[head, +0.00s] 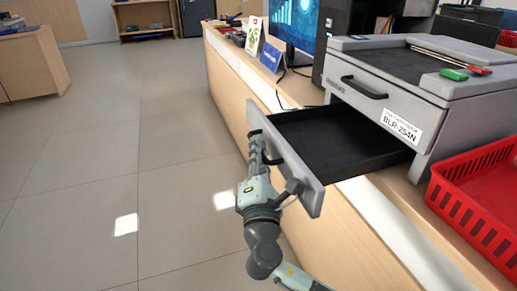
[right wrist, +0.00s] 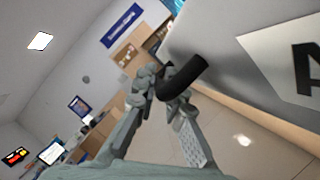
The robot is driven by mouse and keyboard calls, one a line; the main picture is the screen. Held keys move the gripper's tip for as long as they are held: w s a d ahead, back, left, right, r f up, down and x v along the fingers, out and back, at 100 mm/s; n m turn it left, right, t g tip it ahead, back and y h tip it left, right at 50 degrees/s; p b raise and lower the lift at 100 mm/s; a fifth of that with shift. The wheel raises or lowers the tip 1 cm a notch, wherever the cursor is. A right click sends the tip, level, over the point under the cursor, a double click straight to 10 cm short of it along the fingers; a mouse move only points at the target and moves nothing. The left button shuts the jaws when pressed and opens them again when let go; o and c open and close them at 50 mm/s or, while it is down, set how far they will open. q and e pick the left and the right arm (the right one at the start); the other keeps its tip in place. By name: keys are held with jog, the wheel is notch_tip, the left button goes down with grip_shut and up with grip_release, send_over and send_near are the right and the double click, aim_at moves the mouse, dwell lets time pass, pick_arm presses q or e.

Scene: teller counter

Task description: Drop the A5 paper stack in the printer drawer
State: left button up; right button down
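The grey printer (head: 400,100) stands on the counter at the right in the head view. Its lower drawer (head: 335,135) is pulled out, and the visible part of its black inside is empty. My right gripper (head: 256,142) is at the outer face of the drawer front, at its black handle (head: 275,161). In the right wrist view my right gripper's fingers (right wrist: 168,88) close around the black handle (right wrist: 185,75). I cannot make out an A5 paper stack in either view. My left gripper is not in view.
A red basket (head: 480,205) stands on the counter right of the printer. A green item (head: 454,74) and a red one lie on the printer's top. A monitor (head: 294,22) and small signs stand farther back. The floor (head: 110,150) to the left is clear.

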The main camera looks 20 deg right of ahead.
dwell(0.3)
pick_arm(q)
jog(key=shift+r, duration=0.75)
pick_arm(e)
jog(key=a, duration=0.5)
jog(key=shift+s+a, duration=0.15)
jog(key=shift+a, duration=0.1)
jog(key=c, duration=1.9)
grip_release()
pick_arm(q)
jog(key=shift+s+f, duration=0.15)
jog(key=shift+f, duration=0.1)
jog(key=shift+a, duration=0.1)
pick_arm(e)
jog(key=shift+s, duration=0.1)
